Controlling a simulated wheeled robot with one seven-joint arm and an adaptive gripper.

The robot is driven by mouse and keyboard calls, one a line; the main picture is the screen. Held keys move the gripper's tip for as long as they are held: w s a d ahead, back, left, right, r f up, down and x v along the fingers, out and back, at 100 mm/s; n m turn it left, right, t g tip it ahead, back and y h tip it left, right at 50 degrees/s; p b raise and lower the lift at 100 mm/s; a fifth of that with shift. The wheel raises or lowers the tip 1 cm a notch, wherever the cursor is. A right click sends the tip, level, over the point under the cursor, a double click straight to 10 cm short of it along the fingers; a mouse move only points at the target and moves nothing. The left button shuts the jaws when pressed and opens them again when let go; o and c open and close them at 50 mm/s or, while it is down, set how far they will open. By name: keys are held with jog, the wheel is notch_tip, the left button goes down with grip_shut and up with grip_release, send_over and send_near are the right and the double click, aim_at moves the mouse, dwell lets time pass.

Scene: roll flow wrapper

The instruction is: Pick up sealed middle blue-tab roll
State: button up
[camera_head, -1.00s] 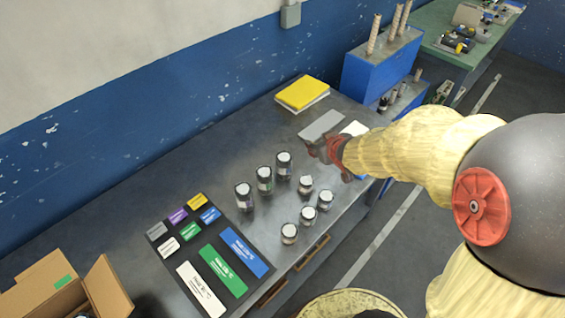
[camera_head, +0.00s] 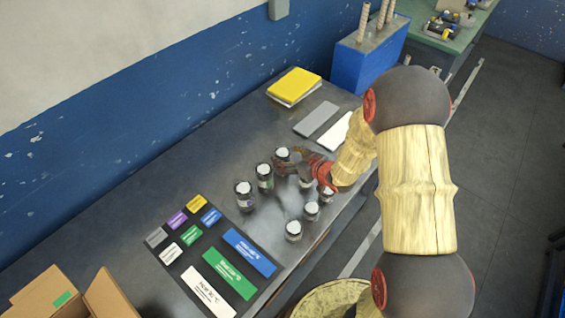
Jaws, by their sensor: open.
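Several small jar-like rolls with pale tops stand upright on the dark table. The taller back row has a far roll (camera_head: 282,155), a middle roll (camera_head: 264,177) and a near roll (camera_head: 244,197). Shorter ones stand in front, including one at the near end (camera_head: 293,231) and one beside it (camera_head: 312,211). I cannot make out a blue tab or a seal on any. My gripper (camera_head: 298,171) is open, over the far end of the group, close to the far back roll and partly hiding the short rolls below it. Contact cannot be told.
A dark mat with coloured label cards, including a blue card (camera_head: 249,252) and a green card (camera_head: 229,273), lies left of the rolls. An open cardboard box (camera_head: 50,292) is at lower left. A yellow pad (camera_head: 295,86) and grey plate (camera_head: 316,119) lie behind.

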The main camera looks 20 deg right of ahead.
aim_at(284, 153)
jog(key=x, duration=0.3)
jog(key=shift+w+a+b, duration=0.1)
jog(key=shift+w+b, duration=0.3)
jog(key=shift+c, duration=1.4)
grip_shut()
